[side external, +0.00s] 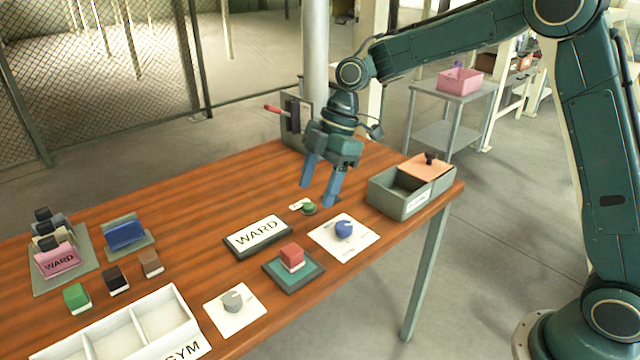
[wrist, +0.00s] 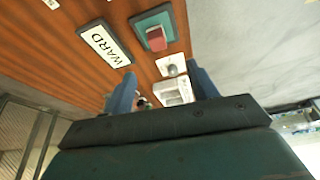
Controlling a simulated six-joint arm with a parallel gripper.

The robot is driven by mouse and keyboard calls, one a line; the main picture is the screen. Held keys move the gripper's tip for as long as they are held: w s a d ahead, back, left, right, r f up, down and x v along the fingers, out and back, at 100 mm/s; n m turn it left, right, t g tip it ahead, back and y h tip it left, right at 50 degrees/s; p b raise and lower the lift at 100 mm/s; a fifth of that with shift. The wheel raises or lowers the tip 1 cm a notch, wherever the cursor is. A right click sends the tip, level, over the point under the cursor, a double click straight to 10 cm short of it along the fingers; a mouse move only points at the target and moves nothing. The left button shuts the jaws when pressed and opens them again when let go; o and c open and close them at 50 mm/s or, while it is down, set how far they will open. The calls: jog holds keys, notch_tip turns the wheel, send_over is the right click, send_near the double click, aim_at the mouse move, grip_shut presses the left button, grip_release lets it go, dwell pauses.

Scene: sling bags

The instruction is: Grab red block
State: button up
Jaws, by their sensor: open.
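The red block (side external: 292,257) has a pale lower part and sits on a teal pad with a dark border (side external: 312,274), near the front edge of the table. In the wrist view the red block (wrist: 156,39) is on its teal pad (wrist: 172,26), beyond my fingertips. My gripper (side external: 318,196) points down with its blue fingers apart and empty. It is above the table, behind and slightly right of the red block, and clear of it. In the wrist view the two fingers of my gripper (wrist: 165,80) frame the table.
A WARD sign (side external: 257,236) lies left of the pad. A blue knob (side external: 343,229) and a grey knob (side external: 233,301) sit on white cards beside it. A lidded box (side external: 402,201) stands at right, a white divided tray (side external: 150,318) at front left. Green (side external: 76,297) and dark blocks (side external: 116,279) lie left.

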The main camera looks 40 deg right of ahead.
aim_at(293, 249)
jog(key=shift+w+a+f+n+g, duration=0.2)
jog(key=shift+w+f+n, duration=0.15)
jog(key=shift+f, duration=0.3)
jog(key=shift+w+a+f+n+g, duration=0.1)
jog(key=shift+w+a+f+n, duration=0.15)
jog(key=shift+w+f, duration=0.25)
jog(key=shift+s+f, duration=0.1)
jog(key=shift+f, duration=0.05)
jog(key=shift+x, duration=4.2)
jog(key=shift+a+f, duration=0.1)
jog(key=shift+f, duration=0.05)
jog(key=shift+x, duration=2.4)
jog(key=shift+s+a, duration=0.1)
jog(key=shift+c, duration=0.5)
jog(key=c, duration=1)
